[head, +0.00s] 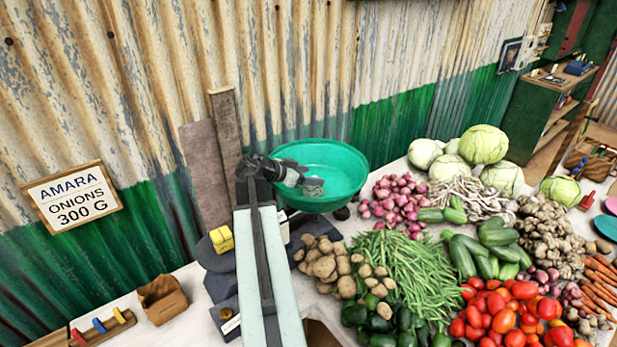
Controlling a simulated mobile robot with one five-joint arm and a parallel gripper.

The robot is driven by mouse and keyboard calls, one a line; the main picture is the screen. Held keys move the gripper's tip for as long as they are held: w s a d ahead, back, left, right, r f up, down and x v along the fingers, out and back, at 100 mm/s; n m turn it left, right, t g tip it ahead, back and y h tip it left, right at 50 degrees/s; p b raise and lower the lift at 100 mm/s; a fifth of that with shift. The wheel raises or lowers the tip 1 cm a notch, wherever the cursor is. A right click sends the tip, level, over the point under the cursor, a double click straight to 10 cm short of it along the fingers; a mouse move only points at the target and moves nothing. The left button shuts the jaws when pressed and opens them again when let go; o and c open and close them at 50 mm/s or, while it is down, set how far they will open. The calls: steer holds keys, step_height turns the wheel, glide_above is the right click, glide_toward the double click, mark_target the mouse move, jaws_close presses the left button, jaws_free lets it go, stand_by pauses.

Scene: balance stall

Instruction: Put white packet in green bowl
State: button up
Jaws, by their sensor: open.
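The green bowl (345,158) stands at the back of the stall, against the corrugated wall. My gripper (303,183) is open and reaches over the bowl's left side from the end of my pale arm. A small greyish patch shows by the fingertips, against the inside of the bowl. I cannot tell whether it is the white packet or part of my gripper. No white packet is clearly seen elsewhere. My gripper and arm hide the bowl's left edge and part of its inside.
Potatoes (322,262), green beans (405,265), shallots (397,200) and other vegetables crowd the right side. A yellow block (221,239) sits on a dark surface left of my arm. A brown pouch (162,298) and a wooden rack (104,329) stand at lower left.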

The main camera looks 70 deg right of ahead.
steer(key=p+v, duration=0.5)
steer(key=v, duration=0.7)
steer(key=shift+r, duration=0.1)
steer(key=shift+w, duration=0.1)
steer(key=w+a+f+n+t+y, duration=0.2)
steer(key=w+a+f+n, duration=0.15)
steer(key=w+a, duration=0.45)
steer(key=w+a+f+n+t+y, duration=0.1)
steer(key=w+a+f+n+t, duration=0.15)
steer(key=w+a+n, duration=0.55)
steer(key=w+a+f+n+t+y, duration=0.1)
steer(key=w+a+f+y, duration=0.3)
steer(key=a, duration=0.7)
steer(key=w+a+f+n+y, duration=0.1)
steer(key=a+n, duration=0.5)
steer(key=a, duration=1)
steer(key=w+a+f+n+y, duration=0.1)
steer(key=a+n, duration=0.5)
steer(key=a, duration=1)
steer(key=shift+w+f+t+y, duration=0.15)
steer(key=shift+w+t+y, duration=0.45)
steer(key=shift+w, duration=0.65)
steer(key=shift+s+d, duration=0.1)
